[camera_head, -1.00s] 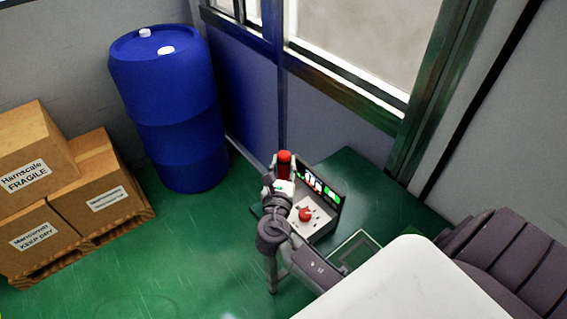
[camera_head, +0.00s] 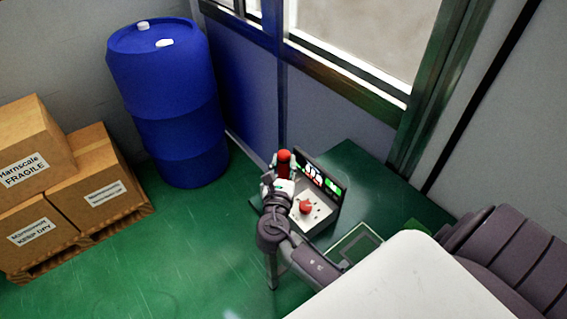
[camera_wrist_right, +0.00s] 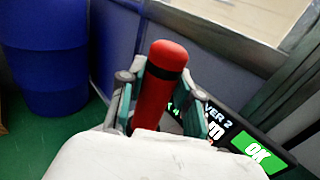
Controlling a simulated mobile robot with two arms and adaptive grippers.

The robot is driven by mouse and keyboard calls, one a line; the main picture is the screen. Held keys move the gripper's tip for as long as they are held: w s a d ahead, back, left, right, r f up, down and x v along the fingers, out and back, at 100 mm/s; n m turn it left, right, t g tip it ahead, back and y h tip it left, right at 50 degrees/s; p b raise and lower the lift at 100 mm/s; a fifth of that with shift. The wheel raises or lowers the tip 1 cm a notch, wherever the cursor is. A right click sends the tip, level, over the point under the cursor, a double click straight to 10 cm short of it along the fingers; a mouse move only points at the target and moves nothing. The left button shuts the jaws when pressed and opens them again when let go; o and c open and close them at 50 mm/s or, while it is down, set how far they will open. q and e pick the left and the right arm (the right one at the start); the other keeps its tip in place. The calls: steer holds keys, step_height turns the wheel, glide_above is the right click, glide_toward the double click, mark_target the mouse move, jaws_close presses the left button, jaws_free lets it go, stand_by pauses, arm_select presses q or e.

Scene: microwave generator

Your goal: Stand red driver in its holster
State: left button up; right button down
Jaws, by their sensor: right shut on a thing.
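The red driver (camera_head: 284,160) is upright in my right gripper (camera_head: 283,172), above the left side of the control box in the head view. In the right wrist view the red driver (camera_wrist_right: 157,85) stands between the two fingers of the right gripper (camera_wrist_right: 158,95), which are shut on it. Its lower end is hidden by the gripper body, so I cannot tell whether it touches anything below. I cannot make out a holster. My left gripper is not in view.
A control box (camera_head: 314,211) with a red button (camera_head: 305,207) and a lit screen (camera_head: 322,178) stands on a green table (camera_head: 375,190). A blue barrel (camera_head: 170,110) and boxes (camera_head: 90,180) stand left.

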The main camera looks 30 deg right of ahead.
steer(key=shift+f, duration=0.2)
steer(key=shift+f+b, duration=0.25)
steer(key=shift+b, duration=0.05)
steer(key=shift+f, duration=0.15)
stand_by(0.8)
steer(key=c, duration=0.7)
jaws_free()
steer(key=shift+f, duration=0.1)
steer(key=v, duration=1.2)
steer(key=shift+a, duration=0.1)
